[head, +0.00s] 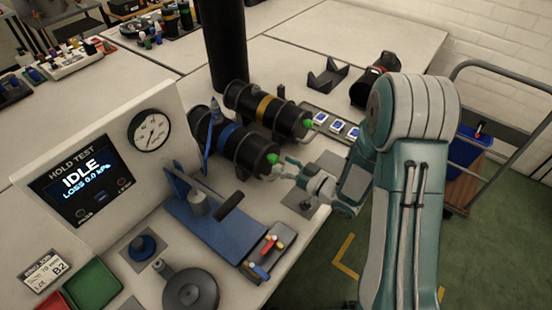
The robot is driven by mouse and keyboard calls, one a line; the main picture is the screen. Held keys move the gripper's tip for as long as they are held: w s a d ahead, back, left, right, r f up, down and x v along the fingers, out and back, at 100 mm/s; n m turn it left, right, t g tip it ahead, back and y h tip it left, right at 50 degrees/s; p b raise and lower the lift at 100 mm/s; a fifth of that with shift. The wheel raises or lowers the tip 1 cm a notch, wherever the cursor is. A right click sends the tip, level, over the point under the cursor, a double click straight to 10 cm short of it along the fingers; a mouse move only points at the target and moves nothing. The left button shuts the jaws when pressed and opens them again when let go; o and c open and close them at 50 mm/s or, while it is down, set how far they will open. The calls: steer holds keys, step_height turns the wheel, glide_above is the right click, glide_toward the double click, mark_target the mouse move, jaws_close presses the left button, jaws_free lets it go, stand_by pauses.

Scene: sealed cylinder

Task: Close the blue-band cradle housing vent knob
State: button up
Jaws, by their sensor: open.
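The blue-band housing (229,136) is a black cylinder lying in a cradle on the white bench, mid-picture. A green vent knob (272,158) sits on its right end. My gripper (281,166) is open at that end, with its fingers close to the knob. I cannot tell whether they touch it. The knob's exact turn position is too small to read. A similar yellow-band housing (264,107) lies just behind, with its own green knob (308,124).
A test panel (80,186) reads IDLE, with a dial gauge (149,131) beside it. A blue press fixture (215,229) stands in front of the housings. A black post (224,45) rises behind. A red-marked black cylinder (374,80) lies at the back right.

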mark_target(277, 161)
steer(key=x, duration=0.3)
steer(key=shift+a, duration=0.15)
steer(key=shift+w+d, duration=0.1)
steer(key=shift+d, duration=0.3)
steer(key=shift+a, duration=0.25)
jaws_close()
